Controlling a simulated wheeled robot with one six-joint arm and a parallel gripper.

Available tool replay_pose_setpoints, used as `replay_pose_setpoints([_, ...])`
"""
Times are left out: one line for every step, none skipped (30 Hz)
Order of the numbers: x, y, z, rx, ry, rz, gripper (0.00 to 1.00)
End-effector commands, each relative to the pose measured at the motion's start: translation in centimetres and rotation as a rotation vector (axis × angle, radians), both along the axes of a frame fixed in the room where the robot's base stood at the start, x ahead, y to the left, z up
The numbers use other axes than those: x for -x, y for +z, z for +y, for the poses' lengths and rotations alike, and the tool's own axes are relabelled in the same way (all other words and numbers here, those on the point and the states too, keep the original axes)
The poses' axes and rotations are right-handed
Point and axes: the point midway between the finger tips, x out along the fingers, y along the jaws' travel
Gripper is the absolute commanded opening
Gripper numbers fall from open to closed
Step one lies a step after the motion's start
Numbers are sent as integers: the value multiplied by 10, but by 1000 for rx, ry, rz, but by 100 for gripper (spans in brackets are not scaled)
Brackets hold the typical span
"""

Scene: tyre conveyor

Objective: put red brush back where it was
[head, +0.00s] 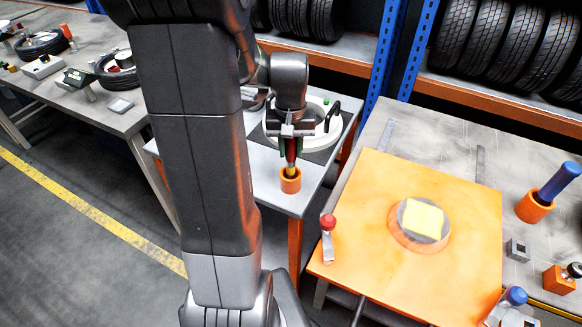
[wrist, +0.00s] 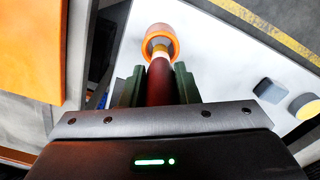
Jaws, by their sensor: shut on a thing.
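The red brush (wrist: 158,82) is held upright between the dark green fingers of my gripper (head: 290,148). In the wrist view my gripper (wrist: 158,88) is shut on its dark red handle. The brush's pale yellowish lower end reaches the mouth of a small orange cup (head: 291,184). The cup also shows in the wrist view (wrist: 174,38), with the brush end at or inside its opening. How deep the end sits is hidden. The cup stands near the front edge of the grey table (head: 262,184).
A white ring-shaped fixture (head: 330,140) with a black handle stands behind my gripper. An orange board (head: 462,200) to the right carries a yellow block (head: 422,218) and a red-knobbed lever (head: 328,238). A blue-handled tool (head: 560,180) stands in another orange cup (head: 534,206).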

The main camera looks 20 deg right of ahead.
Motion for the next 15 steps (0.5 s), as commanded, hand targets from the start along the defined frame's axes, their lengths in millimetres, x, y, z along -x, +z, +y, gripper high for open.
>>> replay_pose_setpoints([1, -9, 1, -2, 0, 4, 5])
replay_pose_setpoints([1, -13, 1, -2, 0, 4, 5])
replay_pose_setpoints([0, -17, 0, -1, 0, 2, 5])
replay_pose_setpoints([0, -19, 0, -1, 0, 2, 5])
replay_pose_setpoints([0, -21, 0, 0, 0, 1, 5])
replay_pose_setpoints([0, -25, 0, 0, 1, 1, 5])
replay_pose_setpoints([0, -29, 1, -1, 1, 2, 5])
replay_pose_setpoints([0, -33, 1, -2, 1, 4, 5])
replay_pose_setpoints([0, -39, 1, -1, 1, 3, 5])
replay_pose_setpoints([0, -43, 1, -2, 1, 4, 5])
replay_pose_setpoints([0, -48, 1, -1, 1, 3, 5])
replay_pose_setpoints([0, -52, 1, -1, 1, 3, 5])
replay_pose_setpoints([0, -55, 1, -1, 1, 2, 5])
replay_pose_setpoints([0, -57, 1, 0, 1, 1, 5])
replay_pose_setpoints([0, -59, 1, 0, 1, 1, 5])
